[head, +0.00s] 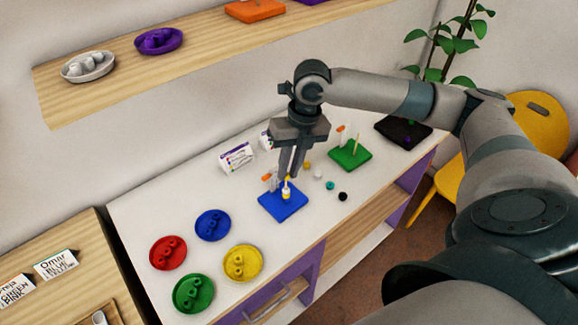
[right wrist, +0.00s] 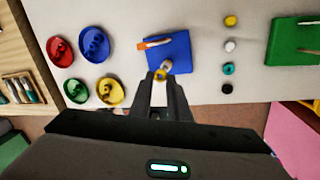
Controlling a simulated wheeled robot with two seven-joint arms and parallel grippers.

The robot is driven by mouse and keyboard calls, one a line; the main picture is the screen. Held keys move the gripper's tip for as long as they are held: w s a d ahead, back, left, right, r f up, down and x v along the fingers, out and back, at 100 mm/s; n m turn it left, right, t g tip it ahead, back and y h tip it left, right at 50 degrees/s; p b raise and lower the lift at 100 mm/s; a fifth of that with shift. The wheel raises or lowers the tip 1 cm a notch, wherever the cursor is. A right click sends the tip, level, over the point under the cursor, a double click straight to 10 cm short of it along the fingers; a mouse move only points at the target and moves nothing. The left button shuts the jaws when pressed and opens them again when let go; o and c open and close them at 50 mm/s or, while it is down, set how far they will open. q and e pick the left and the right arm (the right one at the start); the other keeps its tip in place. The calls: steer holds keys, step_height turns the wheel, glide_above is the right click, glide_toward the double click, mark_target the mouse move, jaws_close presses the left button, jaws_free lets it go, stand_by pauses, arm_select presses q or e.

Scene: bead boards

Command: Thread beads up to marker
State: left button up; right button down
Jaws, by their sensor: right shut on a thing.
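The blue board (head: 276,210) lies on the white table and carries an upright peg with yellow and pale beads (head: 286,195) low on it. An orange marker (head: 266,178) on a clear post stands beside the peg; it also shows in the right wrist view (right wrist: 154,42). My right gripper (head: 289,177) points down over the peg, shut on a yellow bead (right wrist: 160,75). The held bead is close above the peg's beads; whether the peg is inside it I cannot tell. Loose yellow (head: 307,165), white (head: 318,174), teal (head: 330,185) and black (head: 342,196) beads lie in a row right of the board.
Red (head: 155,262), blue (head: 201,232), yellow (head: 236,277) and green (head: 181,306) dishes of beads stand at left. A green board (head: 350,161) with its own peg and marker and a black board (head: 388,138) lie at right. A white card (head: 237,158) stands behind.

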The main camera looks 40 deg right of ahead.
steer(key=shift+f, duration=1.4)
stand_by(0.7)
steer(key=c, duration=1.6)
jaws_free()
steer(key=shift+r+b, duration=0.15)
steer(key=shift+b, duration=0.15)
steer(key=d+r+b, duration=0.1)
steer(key=r, duration=0.4)
steer(key=d+r+b, duration=0.1)
steer(key=r, duration=0.5)
steer(key=s+d+r+b, duration=0.1)
steer(key=r, duration=0.4)
steer(key=shift+d+r, duration=0.15)
steer(key=shift+r, duration=0.2)
